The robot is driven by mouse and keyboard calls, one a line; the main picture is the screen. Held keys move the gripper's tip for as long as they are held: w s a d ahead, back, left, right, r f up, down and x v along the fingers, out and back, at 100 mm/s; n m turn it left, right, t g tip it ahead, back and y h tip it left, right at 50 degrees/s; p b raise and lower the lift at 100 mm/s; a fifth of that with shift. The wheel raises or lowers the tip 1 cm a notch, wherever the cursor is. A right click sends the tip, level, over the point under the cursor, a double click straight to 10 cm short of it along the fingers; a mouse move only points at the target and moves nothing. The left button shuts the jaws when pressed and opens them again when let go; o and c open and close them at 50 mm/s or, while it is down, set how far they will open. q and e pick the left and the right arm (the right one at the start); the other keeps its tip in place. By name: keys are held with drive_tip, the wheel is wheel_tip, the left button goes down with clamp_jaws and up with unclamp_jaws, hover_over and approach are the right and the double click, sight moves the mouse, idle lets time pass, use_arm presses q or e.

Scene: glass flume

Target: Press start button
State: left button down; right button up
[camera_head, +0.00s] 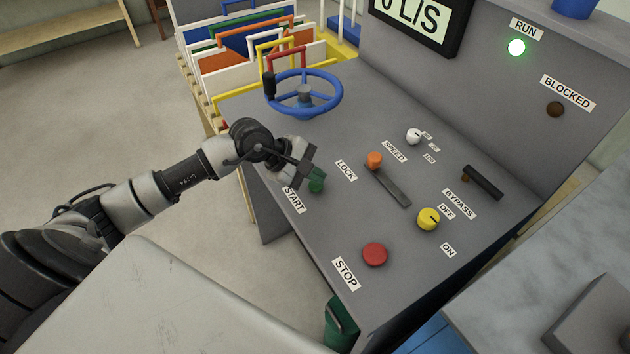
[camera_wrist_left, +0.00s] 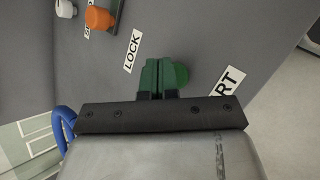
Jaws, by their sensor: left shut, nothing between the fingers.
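The green start button (camera_head: 317,180) stands on the grey sloping console beside the START label (camera_head: 295,200). My left gripper (camera_head: 308,176) is at the button, shut, with nothing between its fingers. In the left wrist view the shut fingertips (camera_wrist_left: 158,78) overlap the green button (camera_wrist_left: 180,76), which shows just to their right. I cannot tell whether they touch it or how far it is pushed in. The RUN lamp (camera_head: 516,47) glows green and the BLOCKED lamp (camera_head: 555,109) is dark. My right gripper is not in view.
On the console are a blue handwheel (camera_head: 304,94), an orange LOCK knob (camera_head: 375,159), a white SPEED knob (camera_head: 413,136), a yellow knob (camera_head: 428,219), a black BYPASS handle (camera_head: 483,183) and a red STOP button (camera_head: 374,254). Coloured panels stand behind.

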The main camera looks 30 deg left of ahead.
sight(316, 187)
use_arm(q)
drive_tip(key=shift+r, duration=0.35)
wheel_tip(316, 187, up, 6)
drive_tip(key=p, duration=0.3)
idle(0.3)
drive_tip(key=shift+d, duration=0.1)
idle(0.3)
